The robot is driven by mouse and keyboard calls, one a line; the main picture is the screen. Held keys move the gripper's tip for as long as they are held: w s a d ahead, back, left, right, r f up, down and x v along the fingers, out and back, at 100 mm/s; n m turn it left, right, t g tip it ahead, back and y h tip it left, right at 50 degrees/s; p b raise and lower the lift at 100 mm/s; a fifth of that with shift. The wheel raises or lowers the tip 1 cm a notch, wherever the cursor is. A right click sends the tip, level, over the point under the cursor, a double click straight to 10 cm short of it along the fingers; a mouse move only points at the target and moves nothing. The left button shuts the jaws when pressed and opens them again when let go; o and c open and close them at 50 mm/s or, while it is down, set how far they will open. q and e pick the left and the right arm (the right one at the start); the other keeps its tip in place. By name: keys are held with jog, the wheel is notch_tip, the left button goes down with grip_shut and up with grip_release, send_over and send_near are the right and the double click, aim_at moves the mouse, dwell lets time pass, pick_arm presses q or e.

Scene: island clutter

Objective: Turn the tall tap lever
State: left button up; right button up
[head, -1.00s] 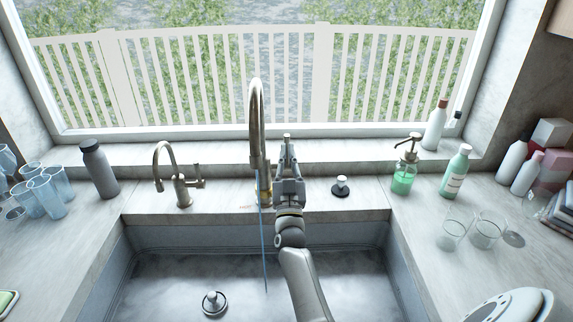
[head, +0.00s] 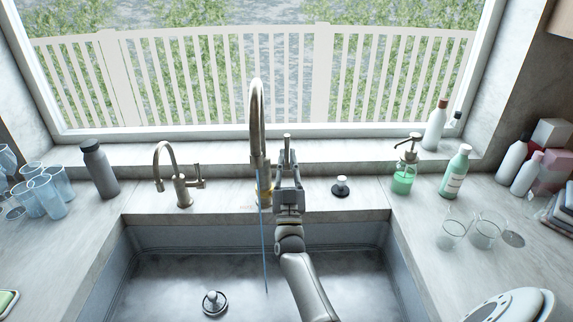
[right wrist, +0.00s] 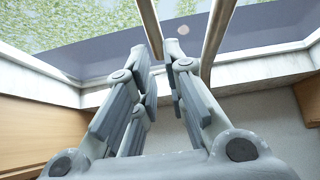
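The tall tap (head: 256,110) is a brown-bronze gooseneck behind the sink; a thin blue line, like a stream of water, runs down from it. A short upright grey piece (head: 287,141) right of its neck looks like its lever, its lower part hidden by my gripper. My right gripper (head: 287,165) is close beside the tap on its right, fingers apart around or just in front of that piece; I cannot tell whether they touch it. In the right wrist view the fingers (right wrist: 161,62) are apart, with the tap's neck (right wrist: 215,38) to their right. My left gripper is not in view.
A smaller tap (head: 182,188) and a dark bottle (head: 100,168) stand left. A black-based stopper (head: 340,187), a green soap dispenser (head: 403,178) and a green bottle (head: 455,172) stand right. The sink (head: 180,280) below holds a drain plug (head: 214,303). Window behind.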

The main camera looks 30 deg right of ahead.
jog(key=shift+s+a+f+t, duration=0.15)
jog(key=shift+s+f+t, duration=0.1)
jog(key=shift+f+t, duration=0.3)
jog(key=shift+r, duration=0.15)
grip_shut()
jog(key=shift+h, duration=0.3)
jog(key=shift+w+d+r+g+y, duration=0.25)
jog(key=shift+r+g+y, duration=0.25)
jog(key=shift+g, duration=0.35)
jog(key=shift+w, duration=0.1)
jog(key=shift+w+d+r+g+y, duration=0.2)
jog(key=shift+w+r+g+y, duration=0.2)
jog(key=shift+g+y, duration=0.2)
